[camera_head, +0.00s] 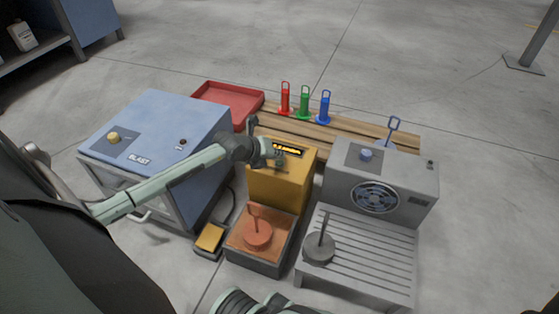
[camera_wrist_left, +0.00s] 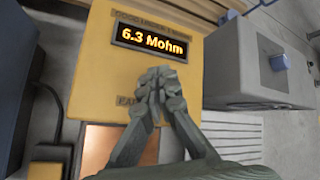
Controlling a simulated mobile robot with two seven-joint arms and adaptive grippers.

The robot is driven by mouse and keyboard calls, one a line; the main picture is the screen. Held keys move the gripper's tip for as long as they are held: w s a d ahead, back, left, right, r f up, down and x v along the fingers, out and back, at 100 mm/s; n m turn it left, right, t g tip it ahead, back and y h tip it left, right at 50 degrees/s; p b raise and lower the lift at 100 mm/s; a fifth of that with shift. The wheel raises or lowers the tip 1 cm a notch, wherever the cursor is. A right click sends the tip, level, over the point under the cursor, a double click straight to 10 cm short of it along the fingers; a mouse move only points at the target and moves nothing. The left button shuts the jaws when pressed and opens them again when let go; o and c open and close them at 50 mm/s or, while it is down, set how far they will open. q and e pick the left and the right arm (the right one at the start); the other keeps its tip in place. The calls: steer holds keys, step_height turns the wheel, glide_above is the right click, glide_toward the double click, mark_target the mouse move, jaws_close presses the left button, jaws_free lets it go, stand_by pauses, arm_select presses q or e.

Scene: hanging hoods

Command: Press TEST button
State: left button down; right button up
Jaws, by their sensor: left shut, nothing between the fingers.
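The yellow tester box (camera_head: 281,184) stands in the middle, with a lit display (camera_head: 287,149) on top. In the left wrist view the display (camera_wrist_left: 149,41) reads 6.3 Mohm. My left gripper (camera_head: 279,158) is at the box's top face, just in front of the display. The left gripper also shows in the left wrist view (camera_wrist_left: 158,76), its fingers shut together with nothing between them, over the face below the display. No TEST button is visible; the fingers cover that part of the face. I cannot tell whether they touch it.
A blue BLAST cabinet (camera_head: 160,127) stands left, under my left arm. A grey fan unit (camera_head: 410,183) with a slatted table (camera_head: 375,255) stands right. A copper-topped block (camera_head: 243,243) and yellow pedal (camera_head: 209,238) sit in front. A red tray (camera_head: 229,98) and coloured hangers (camera_head: 304,103) are behind.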

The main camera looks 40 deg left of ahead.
mark_target(278, 164)
arm_select(q)
steer(key=shift+r, duration=0.1)
step_height(278, 164, up, 5)
steer(key=p, duration=0.5)
stand_by(0.7)
